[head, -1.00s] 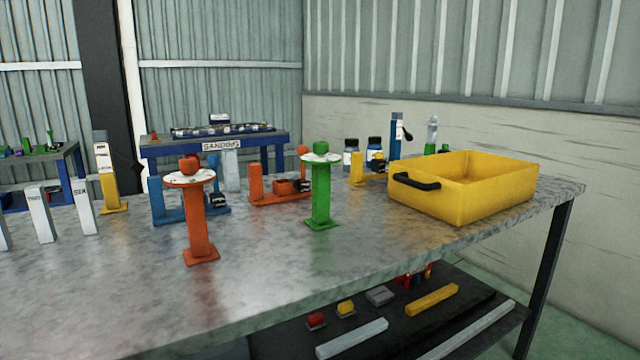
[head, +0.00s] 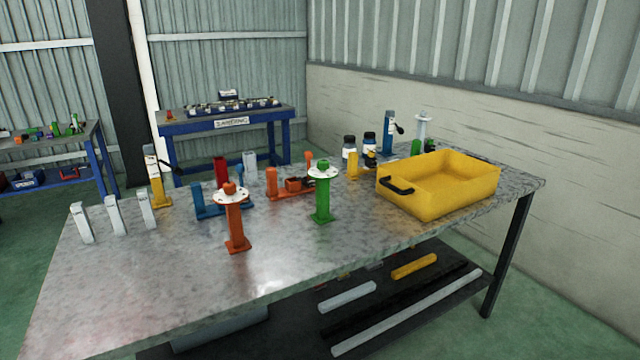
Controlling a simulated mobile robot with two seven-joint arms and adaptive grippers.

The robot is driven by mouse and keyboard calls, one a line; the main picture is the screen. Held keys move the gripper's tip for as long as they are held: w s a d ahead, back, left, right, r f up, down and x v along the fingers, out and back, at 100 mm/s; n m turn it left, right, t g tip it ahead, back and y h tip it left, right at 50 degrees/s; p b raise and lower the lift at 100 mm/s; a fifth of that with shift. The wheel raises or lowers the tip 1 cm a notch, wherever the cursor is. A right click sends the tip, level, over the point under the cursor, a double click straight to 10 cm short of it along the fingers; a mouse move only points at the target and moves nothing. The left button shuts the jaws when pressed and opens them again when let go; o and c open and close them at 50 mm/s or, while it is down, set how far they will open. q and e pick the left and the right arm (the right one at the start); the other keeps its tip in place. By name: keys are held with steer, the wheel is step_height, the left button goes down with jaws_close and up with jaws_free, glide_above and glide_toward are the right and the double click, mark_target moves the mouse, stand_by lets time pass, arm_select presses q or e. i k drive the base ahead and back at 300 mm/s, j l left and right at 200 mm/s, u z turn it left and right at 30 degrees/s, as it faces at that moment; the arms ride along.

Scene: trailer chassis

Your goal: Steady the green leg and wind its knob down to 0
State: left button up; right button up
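The green leg (head: 323,203) stands upright on the metal workbench (head: 180,280), right of its middle. A white dial disc (head: 312,173) with small dark marks sits on top of it, too small to read. The green knob (head: 322,166) rises from the centre of the disc. The leg's square green foot rests flat on the bench. Neither of my grippers is in view, and nothing touches the leg.
An orange leg (head: 236,225) with a similar disc stands to the left. Orange (head: 287,190) and blue (head: 207,209) fixtures lie behind. A yellow bin (head: 430,200) stands to the right. White blocks (head: 115,215) stand far left. The bench front is clear.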

mark_target(323, 165)
steer(key=i+l+u, duration=0.4)
steer(key=i+l, duration=0.3)
